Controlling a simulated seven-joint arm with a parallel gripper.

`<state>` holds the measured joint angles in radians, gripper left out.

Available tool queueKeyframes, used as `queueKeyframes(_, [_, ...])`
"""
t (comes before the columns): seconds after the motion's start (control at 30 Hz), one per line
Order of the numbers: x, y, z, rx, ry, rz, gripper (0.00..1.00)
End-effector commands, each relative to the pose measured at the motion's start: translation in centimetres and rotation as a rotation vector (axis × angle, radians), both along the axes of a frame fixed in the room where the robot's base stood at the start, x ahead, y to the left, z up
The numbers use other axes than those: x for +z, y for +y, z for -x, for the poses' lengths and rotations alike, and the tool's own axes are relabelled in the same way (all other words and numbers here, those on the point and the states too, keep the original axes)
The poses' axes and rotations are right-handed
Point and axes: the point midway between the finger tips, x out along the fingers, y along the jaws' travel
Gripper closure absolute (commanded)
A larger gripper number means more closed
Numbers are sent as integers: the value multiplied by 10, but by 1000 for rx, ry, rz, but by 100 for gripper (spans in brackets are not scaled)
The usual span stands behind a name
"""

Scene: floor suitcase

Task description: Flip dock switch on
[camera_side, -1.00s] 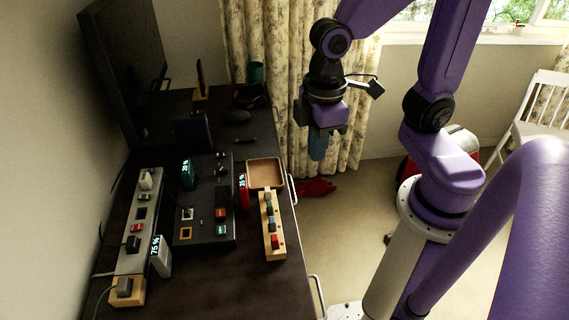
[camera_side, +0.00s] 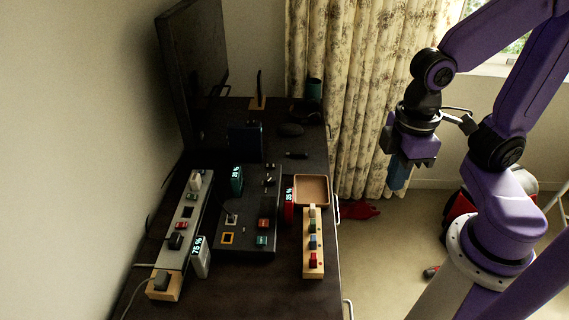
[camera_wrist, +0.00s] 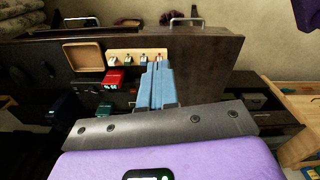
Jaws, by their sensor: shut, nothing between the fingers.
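The dock looks like a black panel (camera_side: 250,245) on the desk. My gripper (camera_side: 398,178) is shut and empty. It hangs in the air right of the desk's right edge, well away from the panel. In the wrist view, its blue fingers (camera_wrist: 160,85) point toward the desk, and the panel is partly hidden behind the gripper body.
A wooden strip with coloured plugs (camera_side: 313,262), a brown tray (camera_side: 312,190) and a red 25% display block (camera_side: 289,205) stand right of the panel. A grey power strip (camera_side: 186,220) and a white 75% block (camera_side: 201,258) stand left. A monitor (camera_side: 193,75) stands behind.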

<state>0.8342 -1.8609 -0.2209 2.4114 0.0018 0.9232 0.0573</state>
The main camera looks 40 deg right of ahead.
Motion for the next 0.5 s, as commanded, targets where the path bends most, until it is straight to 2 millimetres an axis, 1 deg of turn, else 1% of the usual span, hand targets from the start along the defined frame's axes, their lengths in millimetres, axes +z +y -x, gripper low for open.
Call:
queueKeyframes(0.03, [1,8,-13,-49,2,2,100])
queueKeyframes(0.2, [4,30,-57,-217,4,3,100])
queueKeyframes(0.37, [5,46,-101,-375,8,4,100])
queueKeyframes(0.5, [2,56,-140,-514,11,5,100])
